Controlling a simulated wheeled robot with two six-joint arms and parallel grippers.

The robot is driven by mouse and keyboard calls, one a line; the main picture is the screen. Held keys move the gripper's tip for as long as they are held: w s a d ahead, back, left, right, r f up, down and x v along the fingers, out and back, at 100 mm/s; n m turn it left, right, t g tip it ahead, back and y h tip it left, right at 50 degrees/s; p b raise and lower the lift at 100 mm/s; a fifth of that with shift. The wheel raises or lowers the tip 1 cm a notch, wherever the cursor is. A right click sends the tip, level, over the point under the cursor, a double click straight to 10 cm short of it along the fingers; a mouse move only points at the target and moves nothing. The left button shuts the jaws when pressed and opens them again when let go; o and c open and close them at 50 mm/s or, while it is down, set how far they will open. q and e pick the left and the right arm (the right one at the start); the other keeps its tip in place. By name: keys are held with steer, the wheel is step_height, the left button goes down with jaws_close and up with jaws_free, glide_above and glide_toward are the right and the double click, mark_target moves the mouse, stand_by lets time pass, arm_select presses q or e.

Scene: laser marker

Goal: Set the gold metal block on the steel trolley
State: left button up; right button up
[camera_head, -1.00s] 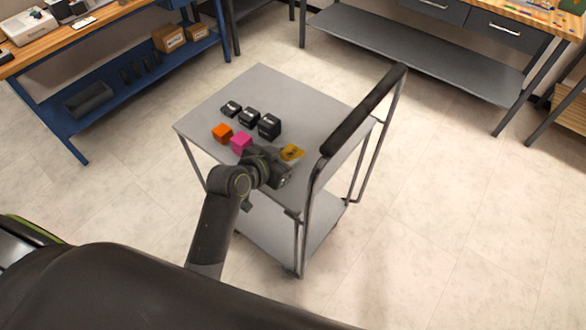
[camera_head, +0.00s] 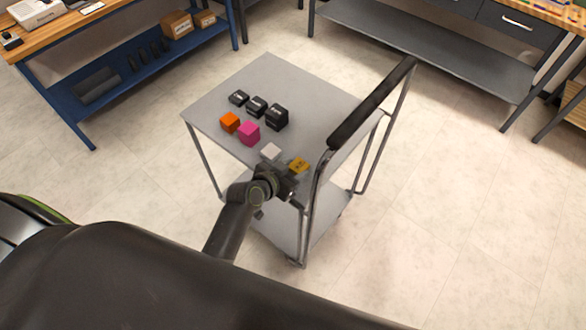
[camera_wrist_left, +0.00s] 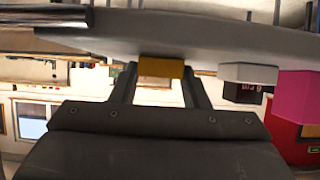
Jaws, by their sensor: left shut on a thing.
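The gold metal block (camera_head: 298,165) is at the near right corner of the steel trolley's grey top (camera_head: 270,76), beside the handle. My left gripper (camera_head: 288,176) is shut on this block from the near side. In the left wrist view the gold block (camera_wrist_left: 161,67) is between the two fingertips, against the pale trolley top (camera_wrist_left: 200,38). I cannot tell whether the block touches the top or hangs just above it. My right gripper is in neither view.
A white block (camera_head: 271,152) is just left of the gold one. A pink cube (camera_head: 249,133), an orange cube (camera_head: 230,122) and several black blocks (camera_head: 256,106) stand farther left. The trolley's dark handle (camera_head: 372,103) rises close on the right. The trolley's far part is clear.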

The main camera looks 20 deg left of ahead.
arm_select(q)
steer(key=shift+f, duration=0.15)
steer(key=o, duration=1)
steer(key=shift+s+r, duration=0.1)
steer(key=shift+r, duration=0.15)
steer(key=shift+s+a+r, duration=0.1)
steer(key=shift+s, duration=0.2)
steer(key=b+v, duration=0.1)
steer(key=v, duration=1)
